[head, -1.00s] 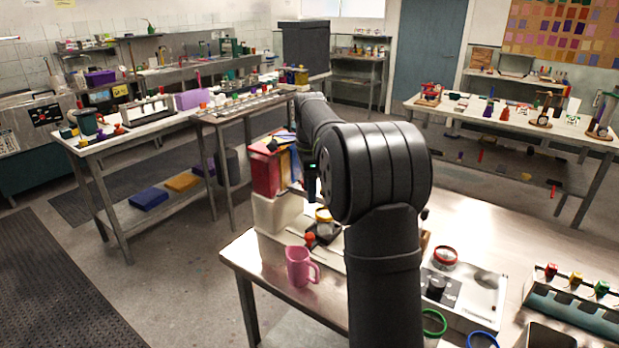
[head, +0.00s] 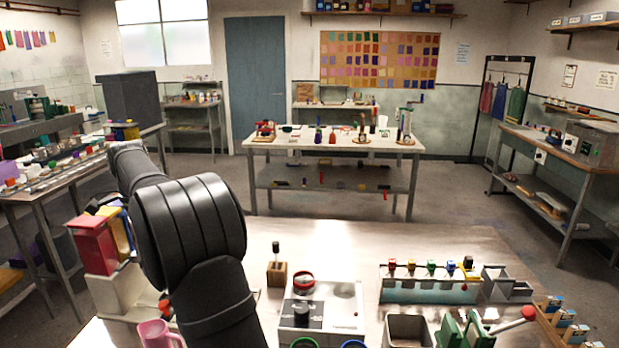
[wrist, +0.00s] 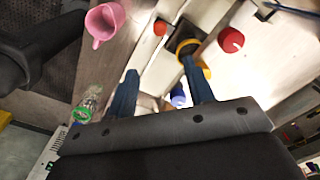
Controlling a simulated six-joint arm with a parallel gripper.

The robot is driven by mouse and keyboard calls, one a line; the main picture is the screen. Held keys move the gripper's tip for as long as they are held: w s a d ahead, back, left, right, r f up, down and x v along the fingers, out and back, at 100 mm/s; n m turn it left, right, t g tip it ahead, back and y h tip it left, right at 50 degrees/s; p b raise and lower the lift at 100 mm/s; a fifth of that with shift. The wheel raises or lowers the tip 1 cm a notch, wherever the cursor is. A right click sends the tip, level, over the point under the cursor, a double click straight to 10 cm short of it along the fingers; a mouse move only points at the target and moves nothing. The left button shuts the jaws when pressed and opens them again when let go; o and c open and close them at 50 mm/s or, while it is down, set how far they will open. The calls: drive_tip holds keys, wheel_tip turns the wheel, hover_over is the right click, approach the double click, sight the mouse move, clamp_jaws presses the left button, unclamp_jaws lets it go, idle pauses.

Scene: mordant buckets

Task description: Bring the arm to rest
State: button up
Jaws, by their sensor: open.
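My gripper (wrist: 160,64) shows in the wrist view as two dark blue fingers spread apart, with nothing held between them. The right fingertip overlaps a yellow-rimmed round item (wrist: 187,47) in the picture; I cannot tell whether they touch. A small blue thing (wrist: 178,97) shows between the fingers, below them. In the head view my arm reaches away to the left over the near bench, and its own links hide the gripper.
A pink jug (head: 157,333) stands at the near bench's left, beside my arm; it also shows in the wrist view (wrist: 104,22). Red and yellow upright containers (head: 96,243) stand left of the arm. A grey device (head: 322,318) and a bottle rack (head: 425,290) are to the right.

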wheel_tip(320, 180, down, 17)
drive_tip(key=shift+r, duration=0.1)
idle(0.4)
drive_tip(key=o, duration=1.1)
drive_tip(key=shift+o, duration=0.2)
drive_tip(key=d+r+n+t+y, duration=0.2)
drive_tip(key=d+r+n+t, duration=0.2)
drive_tip(key=r+n, duration=0.7)
drive_tip(key=w+a+f+m, duration=0.1)
drive_tip(key=w+a+f, duration=0.1)
drive_tip(key=f, duration=0.4)
drive_tip(key=shift+w+f+m, duration=0.3)
drive_tip(key=shift+w, duration=0.4)
drive_tip(key=v, duration=1)
